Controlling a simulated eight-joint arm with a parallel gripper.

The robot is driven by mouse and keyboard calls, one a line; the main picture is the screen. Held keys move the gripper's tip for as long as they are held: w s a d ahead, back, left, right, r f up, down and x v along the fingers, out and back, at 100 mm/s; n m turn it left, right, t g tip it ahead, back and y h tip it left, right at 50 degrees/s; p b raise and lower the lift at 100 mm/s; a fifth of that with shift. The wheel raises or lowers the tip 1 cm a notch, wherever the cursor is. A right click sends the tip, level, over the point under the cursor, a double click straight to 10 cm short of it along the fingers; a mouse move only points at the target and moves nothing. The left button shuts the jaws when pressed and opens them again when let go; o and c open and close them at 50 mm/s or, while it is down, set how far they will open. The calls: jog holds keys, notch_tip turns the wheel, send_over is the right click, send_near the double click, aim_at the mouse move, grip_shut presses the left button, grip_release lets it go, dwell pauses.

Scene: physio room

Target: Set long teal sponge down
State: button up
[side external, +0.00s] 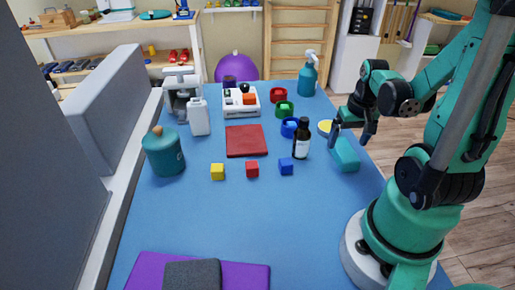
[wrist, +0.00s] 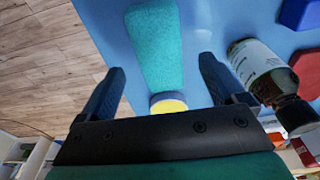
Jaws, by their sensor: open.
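The long teal sponge (side external: 345,156) lies on the blue table near its right edge. In the wrist view the sponge (wrist: 156,45) lies ahead of my gripper, between the lines of the two fingers. My gripper (side external: 354,129) is above the sponge's far end in the side view. In the wrist view my gripper (wrist: 158,78) has its fingers spread wide, with nothing held between them. Whether the fingertips touch the sponge or the table cannot be told.
A dark bottle (side external: 302,138) stands left of the sponge, and the wrist view shows it (wrist: 258,70) close beside one finger. A yellow round thing (side external: 325,128) lies just behind the sponge. Blue, red and yellow cubes (side external: 218,171) are further left.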

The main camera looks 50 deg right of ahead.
aim_at(347, 153)
notch_tip(347, 153, up, 8)
jog(key=w+a+r+n+t, duration=0.1)
jog(key=w+a+n+t, duration=0.2)
jog(key=a, duration=0.6)
jog(key=w+a+n+t+y, duration=0.1)
jog(key=w+a+n+t, duration=0.2)
jog(key=w+a+n, duration=0.3)
jog(key=w+a, duration=0.1)
jog(key=a, duration=0.3)
jog(key=shift+w+r, duration=0.25)
jog(key=shift+r, duration=0.1)
